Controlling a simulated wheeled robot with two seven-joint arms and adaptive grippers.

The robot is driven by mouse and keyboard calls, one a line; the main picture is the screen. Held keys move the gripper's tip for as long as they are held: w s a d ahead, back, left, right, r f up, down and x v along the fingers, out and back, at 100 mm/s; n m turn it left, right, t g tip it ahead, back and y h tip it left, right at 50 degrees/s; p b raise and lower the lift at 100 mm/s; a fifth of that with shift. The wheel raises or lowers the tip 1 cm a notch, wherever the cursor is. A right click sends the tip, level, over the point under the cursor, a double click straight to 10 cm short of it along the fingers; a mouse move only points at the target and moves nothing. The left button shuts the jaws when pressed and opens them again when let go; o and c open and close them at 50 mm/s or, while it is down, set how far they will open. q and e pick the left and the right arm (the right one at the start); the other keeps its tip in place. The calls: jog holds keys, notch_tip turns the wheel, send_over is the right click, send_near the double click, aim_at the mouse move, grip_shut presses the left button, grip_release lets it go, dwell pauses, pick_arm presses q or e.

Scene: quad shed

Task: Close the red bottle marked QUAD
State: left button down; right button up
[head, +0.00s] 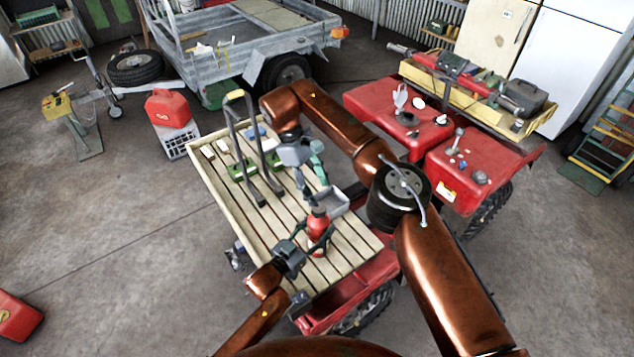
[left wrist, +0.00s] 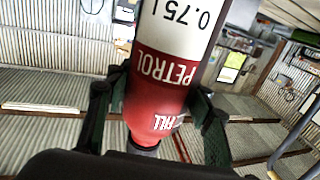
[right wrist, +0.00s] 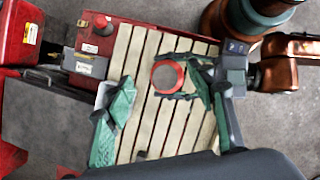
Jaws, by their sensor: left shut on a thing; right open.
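The red bottle (head: 318,226) stands on the slatted wooden rack (head: 226,205). My left gripper (head: 316,240) is shut around it. In the left wrist view the bottle (left wrist: 158,90) appears upside down, with a white band and the words PETROL and 0.75 l; no QUAD mark is readable. My right gripper (head: 312,172) is above and beyond the bottle, open and empty. In the right wrist view the bottle's round top (right wrist: 168,76) shows as a red ring, between the open fingers of my right gripper (right wrist: 165,112).
Small items sit on the red quad body (head: 455,180) at right. A red can (head: 168,108) stands on a crate left of the rack.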

jog(key=shift+r, duration=1.55)
pick_arm(q)
jog(key=c, duration=0.9)
grip_release()
jog(key=shift+o, duration=0.2)
jog(key=v, duration=1.2)
